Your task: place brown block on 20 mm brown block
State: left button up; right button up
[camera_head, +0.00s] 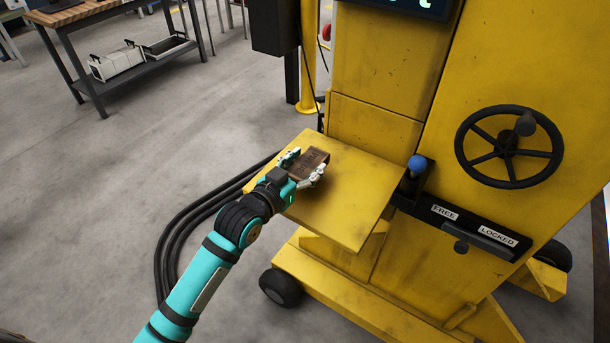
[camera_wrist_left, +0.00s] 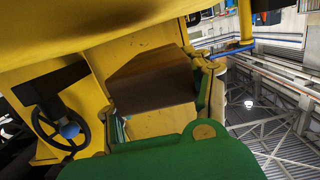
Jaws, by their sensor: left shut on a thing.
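A dark brown block (camera_head: 309,161) is between the fingers of my left gripper (camera_head: 304,165), over the yellow platform (camera_head: 349,208) of the yellow machine. The gripper is shut on it, one finger on each side. In the left wrist view the brown block (camera_wrist_left: 152,82) fills the middle, with a finger along its right side. I cannot make out a separate 20 mm brown block in either view; it may be hidden under or behind the held one. I cannot tell whether the held block touches anything below. My right gripper is not in view.
The machine has a handwheel (camera_head: 509,146), a blue-knobbed lever (camera_head: 417,165) and a slot marked FREE and LOCKED at the platform's right. Black cables (camera_head: 178,232) run along the floor at the left. A workbench (camera_head: 85,15) stands at the back left. The platform's front is clear.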

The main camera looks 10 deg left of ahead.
pick_arm(q)
jog(key=shift+s+f, duration=0.1)
jog(key=shift+f, duration=1.55)
jog(key=shift+f, duration=0.1)
jog(key=o, duration=1.2)
